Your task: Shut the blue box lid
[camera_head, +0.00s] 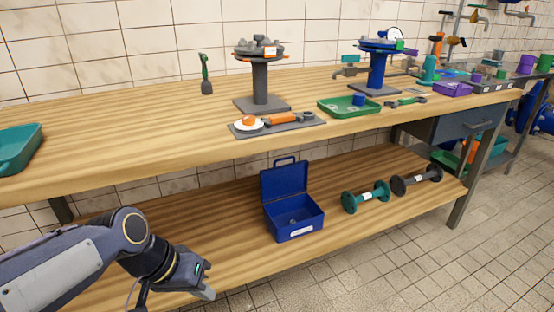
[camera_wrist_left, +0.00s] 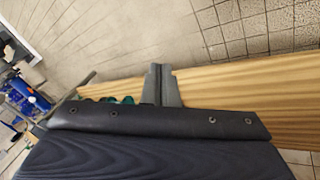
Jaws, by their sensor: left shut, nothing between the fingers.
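A blue box (camera_head: 295,222) stands on the lower wooden shelf, near the middle of the head view. Its lid (camera_head: 284,180) is open and stands up at the back, with a handle on its top edge. Something small lies inside the box, too small to make out. My left gripper (camera_head: 208,280) is at the lower left of the head view, left of the box and apart from it. Its fingers (camera_wrist_left: 161,84) are together and empty in the left wrist view. The box is not clearly visible in the wrist view. My right gripper is not in view.
A green dumbbell (camera_head: 366,196) and a dark grey dumbbell (camera_head: 416,180) lie right of the box. The upper bench top (camera_head: 200,125) runs above and behind it, carrying two round stands and a green tray (camera_head: 349,106). The shelf left of the box is clear.

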